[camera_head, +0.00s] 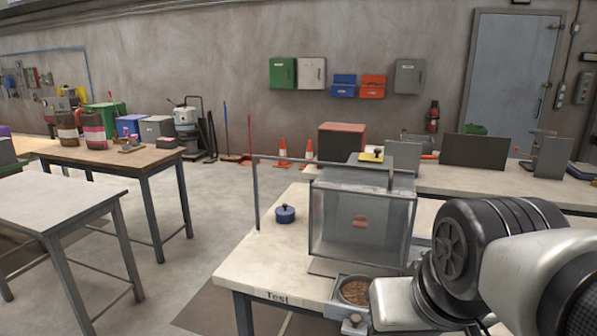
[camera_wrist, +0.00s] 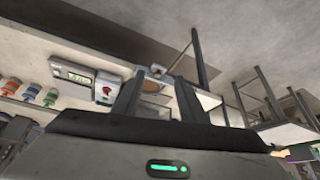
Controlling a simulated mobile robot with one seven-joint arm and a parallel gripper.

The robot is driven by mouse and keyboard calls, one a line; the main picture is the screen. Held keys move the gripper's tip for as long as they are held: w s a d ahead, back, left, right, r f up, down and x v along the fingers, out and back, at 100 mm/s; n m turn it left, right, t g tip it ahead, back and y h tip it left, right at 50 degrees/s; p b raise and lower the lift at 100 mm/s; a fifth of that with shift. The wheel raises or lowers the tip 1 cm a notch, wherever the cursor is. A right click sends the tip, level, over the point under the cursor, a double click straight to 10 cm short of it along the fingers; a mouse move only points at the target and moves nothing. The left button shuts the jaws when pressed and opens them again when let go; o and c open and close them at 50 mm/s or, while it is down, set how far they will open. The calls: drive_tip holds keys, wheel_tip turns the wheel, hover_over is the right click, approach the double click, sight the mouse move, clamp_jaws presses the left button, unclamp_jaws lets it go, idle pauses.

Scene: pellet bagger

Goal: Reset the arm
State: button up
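My gripper (camera_wrist: 158,90) shows in the wrist view with its two dark fingers apart and nothing held between them. A round pan of brown pellets (camera_wrist: 151,86) shows beyond the fingers, apart from them. In the head view my arm fills the lower right, and the fingers cannot be made out there. The pan of brown pellets (camera_head: 355,292) sits at the front edge of the bench marked "Test" (camera_head: 270,270), close to my arm. A clear-walled box (camera_head: 335,225) with a reddish round mark stands behind the pan.
A blue lidded pot (camera_head: 285,214) stands on the bench left of the box. A thin metal frame (camera_head: 257,195) rises there. In the wrist view, a device with a green display (camera_wrist: 72,72) and several coloured items (camera_wrist: 32,94) are at left. Open floor (camera_head: 215,200) lies left of the bench.

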wheel_tip(320, 180, up, 13)
drive_tip(key=s+p, duration=0.1)
drive_tip(key=p, duration=1.2)
drive_tip(key=shift+s, duration=0.15)
